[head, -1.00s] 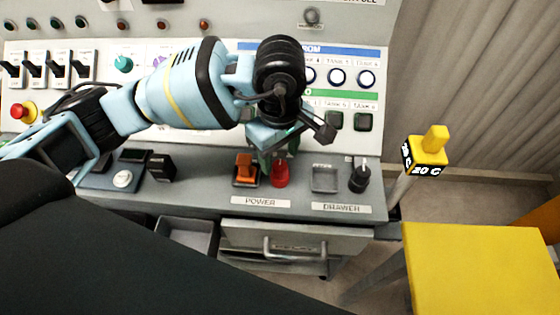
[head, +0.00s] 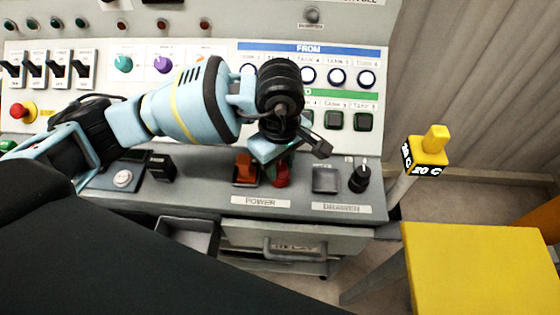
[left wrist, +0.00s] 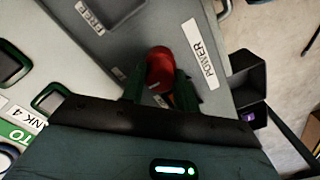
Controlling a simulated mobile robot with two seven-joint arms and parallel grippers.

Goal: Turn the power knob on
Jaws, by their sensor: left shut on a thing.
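The red power knob (head: 281,176) stands on the sloped console ledge, above the POWER label (head: 260,202). It also shows in the left wrist view (left wrist: 160,68), beside the POWER label there (left wrist: 199,54). My left gripper (head: 279,166) comes down over the knob from above. In the left wrist view its fingers (left wrist: 160,88) lie on both sides of the knob, and it is shut on it. The far side of the knob is partly hidden by the gripper in the head view. My right gripper is not in view.
An orange switch (head: 246,169) stands just left of the knob. A square grey button (head: 325,179) and a black knob (head: 359,179) are to the right, above the DRAWER label. A drawer handle (head: 294,249) juts out below. A yellow table (head: 478,265) stands at right.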

